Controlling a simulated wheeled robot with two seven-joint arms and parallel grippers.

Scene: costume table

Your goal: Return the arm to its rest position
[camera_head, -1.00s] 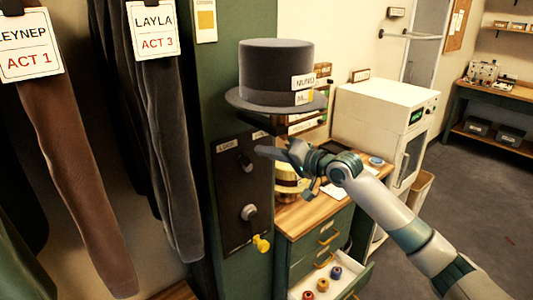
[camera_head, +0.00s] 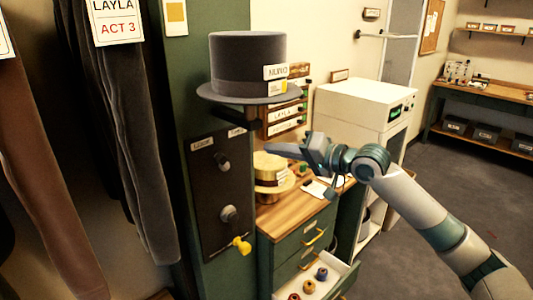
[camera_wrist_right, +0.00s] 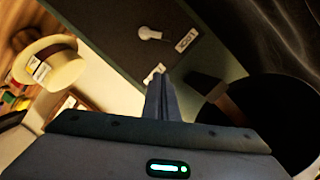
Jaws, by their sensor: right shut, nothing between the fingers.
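My right gripper (camera_head: 285,148) is shut and empty. In the head view it hangs in the air below the grey top hat and in front of the drawer cabinet, to the right of the dark switch panel (camera_head: 222,195). In the right wrist view its fingers (camera_wrist_right: 161,98) are together, with the panel and a knob (camera_wrist_right: 150,33) beyond them. My right arm (camera_head: 415,205) reaches in from the lower right. My left gripper is in neither view.
A grey top hat (camera_head: 247,62) sits on a peg on the green post (camera_head: 176,80). A straw hat (camera_head: 271,168) stands on the wooden-topped cabinet (camera_head: 300,210), whose lower drawer (camera_head: 335,283) is open with spools inside. Costumes (camera_head: 130,130) hang at left. Floor at right is clear.

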